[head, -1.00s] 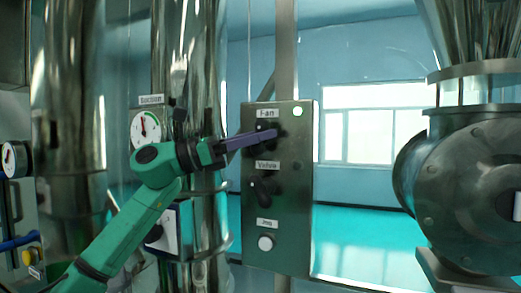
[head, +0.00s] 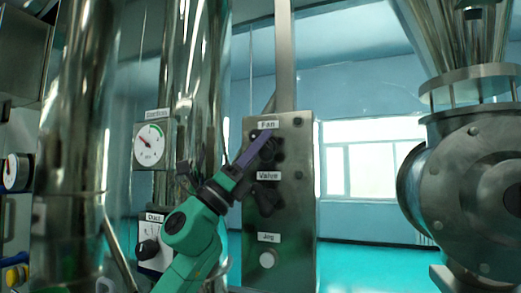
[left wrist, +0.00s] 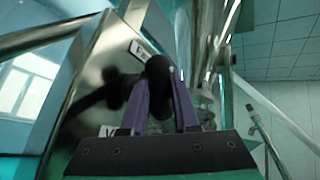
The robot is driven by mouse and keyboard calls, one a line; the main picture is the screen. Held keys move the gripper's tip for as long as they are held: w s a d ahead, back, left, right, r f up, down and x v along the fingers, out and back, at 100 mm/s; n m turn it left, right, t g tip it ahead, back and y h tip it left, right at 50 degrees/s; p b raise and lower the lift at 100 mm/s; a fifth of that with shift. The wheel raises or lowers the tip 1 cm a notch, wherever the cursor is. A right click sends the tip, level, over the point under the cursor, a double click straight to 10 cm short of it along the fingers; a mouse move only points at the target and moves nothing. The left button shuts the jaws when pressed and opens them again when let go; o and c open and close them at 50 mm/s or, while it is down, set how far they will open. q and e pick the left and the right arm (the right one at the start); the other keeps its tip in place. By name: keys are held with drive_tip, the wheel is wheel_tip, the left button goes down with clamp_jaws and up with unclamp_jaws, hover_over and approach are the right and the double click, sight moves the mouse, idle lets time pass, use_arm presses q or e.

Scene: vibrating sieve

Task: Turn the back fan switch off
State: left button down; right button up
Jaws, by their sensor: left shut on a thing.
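The grey metal control panel (head: 300,215) stands upright with labels Fan, Valve and Jog. The black fan switch (head: 256,135) sits just under the Fan label (head: 267,125), partly hidden by my gripper. My left gripper (head: 267,137) comes up from the lower left, with its purple fingers tilted across the switch. In the left wrist view the black knob (left wrist: 158,68) is between the two purple fingers, and the gripper is shut on it. The panel's upper right lamp (head: 298,121) looks dark. My right gripper is not in view.
A black valve handle (head: 264,197) lies just below the fingers, and a pale jog button (head: 267,260) lower down. A suction gauge (head: 149,145) and a dust box (head: 152,245) are at the left. A large metal housing (head: 465,190) stands at the right.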

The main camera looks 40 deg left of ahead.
use_arm(q)
drive_tip(key=shift+f+n, duration=0.1)
drive_tip(key=shift+n, duration=0.2)
drive_tip(key=c, duration=0.7)
unclamp_jaws()
drive_tip(key=shift+s+f+b, duration=0.15)
drive_tip(key=shift+f+b, duration=0.15)
drive_tip(key=shift+b, duration=0.05)
drive_tip(key=b+v, duration=1.3)
drive_tip(key=v, duration=0.1)
drive_tip(key=shift+b, duration=0.4)
